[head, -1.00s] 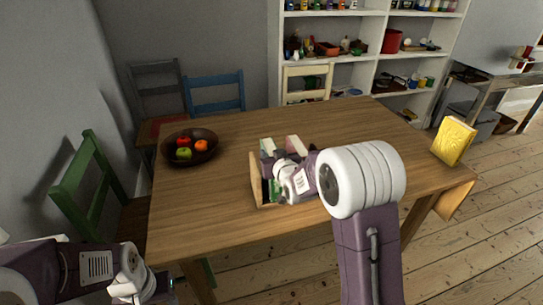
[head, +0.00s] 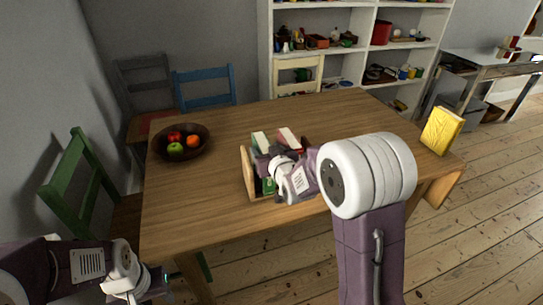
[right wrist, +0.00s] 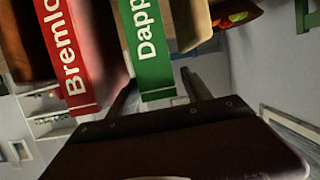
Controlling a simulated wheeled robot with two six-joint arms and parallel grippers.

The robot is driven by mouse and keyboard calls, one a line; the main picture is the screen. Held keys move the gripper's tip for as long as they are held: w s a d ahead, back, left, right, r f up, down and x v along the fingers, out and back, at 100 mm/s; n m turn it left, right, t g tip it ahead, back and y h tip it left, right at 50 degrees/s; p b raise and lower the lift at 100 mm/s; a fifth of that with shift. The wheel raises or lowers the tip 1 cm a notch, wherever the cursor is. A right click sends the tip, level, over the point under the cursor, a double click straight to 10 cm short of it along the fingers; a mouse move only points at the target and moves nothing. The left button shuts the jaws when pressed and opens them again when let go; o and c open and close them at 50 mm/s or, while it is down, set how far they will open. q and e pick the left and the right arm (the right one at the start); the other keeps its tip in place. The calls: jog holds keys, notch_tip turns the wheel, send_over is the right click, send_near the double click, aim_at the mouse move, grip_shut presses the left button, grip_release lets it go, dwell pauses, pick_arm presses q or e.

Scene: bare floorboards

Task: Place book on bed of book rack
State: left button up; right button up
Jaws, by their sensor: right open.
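The wooden book rack (head: 248,176) stands mid-table, with several books in it, partly hidden by my right arm. A green book (right wrist: 151,58), lettered "Dapp", and a red book (right wrist: 68,50), lettered "Bremlo", show close up in the right wrist view. My right gripper (right wrist: 158,78) is open at the rack, its fingers on either side of the green book's near end; whether they touch it I cannot tell. A yellow book (head: 441,130) stands on the table's right corner, away from the rack. My left gripper (head: 158,285) is low at the left, its jaws unclear.
A dark bowl of fruit (head: 196,151) sits at the table's left. The wooden table (head: 210,210) has clear room in front of and behind the rack. A green chair (head: 75,185), a blue chair (head: 205,88) and a cream chair (head: 298,64) stand around it.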

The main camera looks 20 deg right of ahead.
jog(key=v, duration=0.8)
jog(key=shift+s, duration=0.3)
jog(key=shift+r, duration=0.1)
jog(key=s+f+g, duration=1.3)
jog(key=s+f, duration=0.3)
jog(key=s, duration=0.5)
jog(key=shift+f+m, duration=0.3)
jog(key=shift+a+r+p, duration=0.1)
jog(key=shift+r+p, duration=0.05)
jog(key=shift+p, duration=0.15)
